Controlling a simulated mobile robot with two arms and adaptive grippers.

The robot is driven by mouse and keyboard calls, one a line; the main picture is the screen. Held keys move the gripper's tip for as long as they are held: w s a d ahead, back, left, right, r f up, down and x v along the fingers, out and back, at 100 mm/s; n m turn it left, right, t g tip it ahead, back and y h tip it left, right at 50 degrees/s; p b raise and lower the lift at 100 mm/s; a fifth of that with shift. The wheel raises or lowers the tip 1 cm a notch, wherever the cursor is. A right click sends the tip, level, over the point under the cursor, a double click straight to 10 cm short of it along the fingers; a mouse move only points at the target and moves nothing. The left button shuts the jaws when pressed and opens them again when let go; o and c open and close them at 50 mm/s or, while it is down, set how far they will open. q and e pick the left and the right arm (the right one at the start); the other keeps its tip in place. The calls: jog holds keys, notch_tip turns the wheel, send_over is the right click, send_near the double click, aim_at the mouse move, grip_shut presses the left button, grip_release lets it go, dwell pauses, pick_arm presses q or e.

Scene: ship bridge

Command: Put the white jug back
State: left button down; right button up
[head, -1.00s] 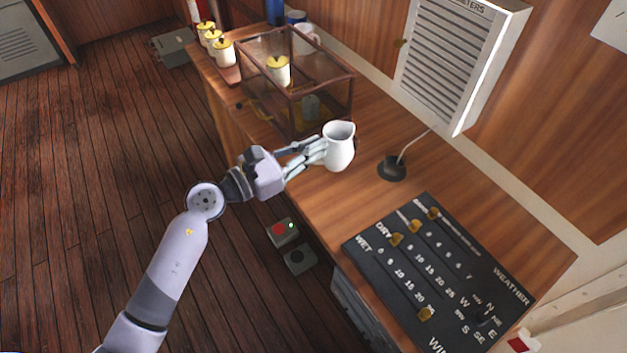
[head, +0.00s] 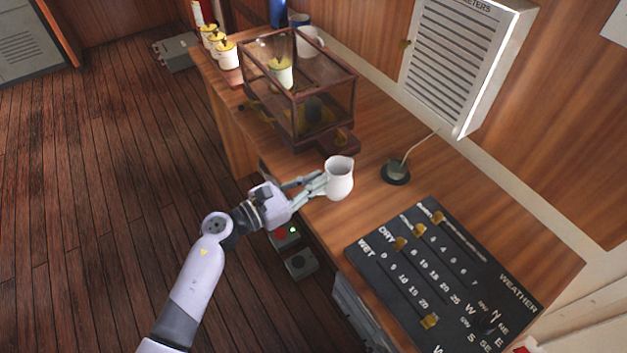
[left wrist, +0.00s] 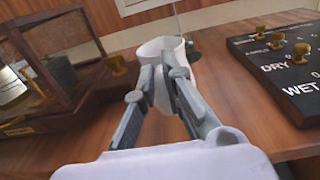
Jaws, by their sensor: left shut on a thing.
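The white jug (head: 340,178) is upright at the front part of the wooden counter (head: 364,230), between the glass case and the black weather panel. My left gripper (head: 318,187) is shut on the jug from its left side. In the left wrist view the jug (left wrist: 163,52) sits between the fingers (left wrist: 160,85); its lower part is partly hidden by them. I cannot tell whether its base touches the counter. My right gripper is not in view.
A glass case with a brown frame (head: 293,92) stands left of the jug. A black panel with knobs (head: 440,275) lies to the right. A dark round base with a thin stem (head: 396,172) stands behind right. Several white, yellow-topped containers (head: 228,55) stand at the far end.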

pick_arm(q)
jog(key=shift+f, duration=0.1)
jog(key=c, duration=1.8)
grip_release()
jog(key=shift+o, duration=0.6)
